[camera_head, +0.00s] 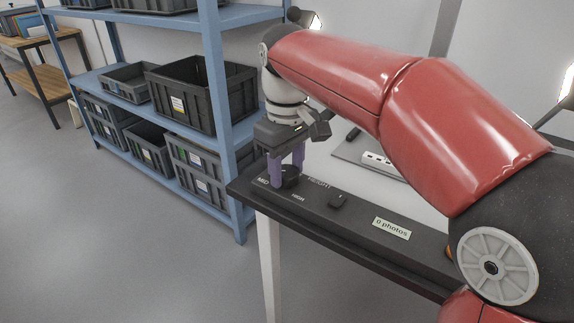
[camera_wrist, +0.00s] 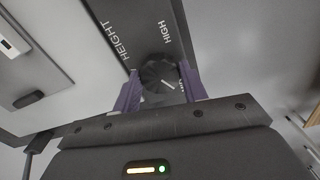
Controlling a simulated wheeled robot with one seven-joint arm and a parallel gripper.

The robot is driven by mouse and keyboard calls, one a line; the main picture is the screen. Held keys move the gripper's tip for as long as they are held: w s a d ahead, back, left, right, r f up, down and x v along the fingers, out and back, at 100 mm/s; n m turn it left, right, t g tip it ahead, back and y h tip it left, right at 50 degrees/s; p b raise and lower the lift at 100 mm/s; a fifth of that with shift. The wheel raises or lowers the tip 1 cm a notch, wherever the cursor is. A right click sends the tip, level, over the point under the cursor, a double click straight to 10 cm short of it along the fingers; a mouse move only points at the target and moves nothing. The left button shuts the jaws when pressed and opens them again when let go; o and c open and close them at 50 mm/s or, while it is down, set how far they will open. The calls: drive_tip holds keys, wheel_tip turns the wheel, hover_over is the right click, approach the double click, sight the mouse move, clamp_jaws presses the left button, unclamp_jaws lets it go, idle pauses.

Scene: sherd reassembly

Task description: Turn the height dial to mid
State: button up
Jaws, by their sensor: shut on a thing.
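The height dial (camera_head: 291,179) is a round black knob near the left end of a black control panel. My gripper (camera_head: 287,172) points down with its two purple fingers on either side of the dial, shut on it. In the wrist view the dial (camera_wrist: 158,76) sits between the fingers. Its white pointer line slants toward the lower right, toward a small label partly hidden by the right finger. The labels HEIGHT and HIGH are readable there.
The panel also carries a small black switch (camera_head: 338,200) and a display reading "0 photos" (camera_head: 392,228). A blue shelf (camera_head: 222,110) with dark bins (camera_head: 200,95) stands behind at left. The floor at left is clear.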

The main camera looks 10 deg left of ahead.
sight(287, 172)
idle(0.3)
drive_tip(key=o, duration=1)
drive_tip(key=shift+c, duration=0.2)
drive_tip(key=shift+r, duration=0.1)
wheel_tip(287, 172, up, 8)
drive_tip(key=shift+f, duration=0.2)
drive_tip(key=shift+s, duration=0.1)
